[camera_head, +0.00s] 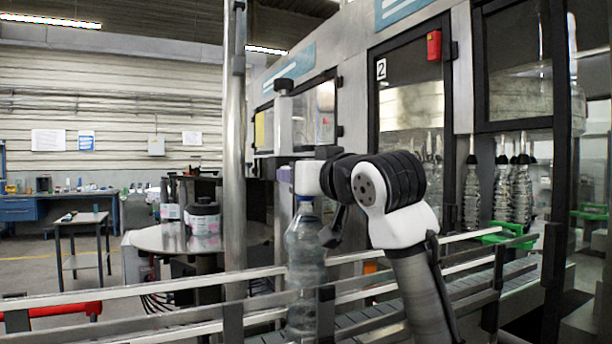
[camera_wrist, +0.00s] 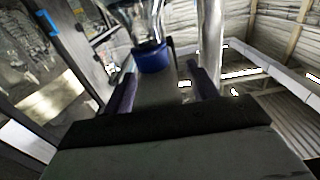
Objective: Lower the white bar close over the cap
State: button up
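In the wrist view the cap (camera_wrist: 153,60) appears upside down at the upper middle, beyond the fingertips. My gripper (camera_head: 305,164) is shut on the white bar (camera_head: 308,179), with a purple finger on either side. The bar is just above the cap with what looks like a small gap. The bar also shows between the fingers in the wrist view (camera_wrist: 157,91). My wrist hides part of the bar's right side.
A metal post (camera_head: 234,150) stands left of the bottle. Conveyor rails (camera_head: 150,290) run across the front. The labelling machine's doors (camera_head: 410,110) are behind my arm. A round table (camera_head: 160,238) with reels stands at the left.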

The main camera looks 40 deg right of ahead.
jog(key=b+v, duration=0.3)
jog(key=v, duration=1)
jog(key=shift+s+a, duration=0.15)
jog(key=shift+s, duration=0.2)
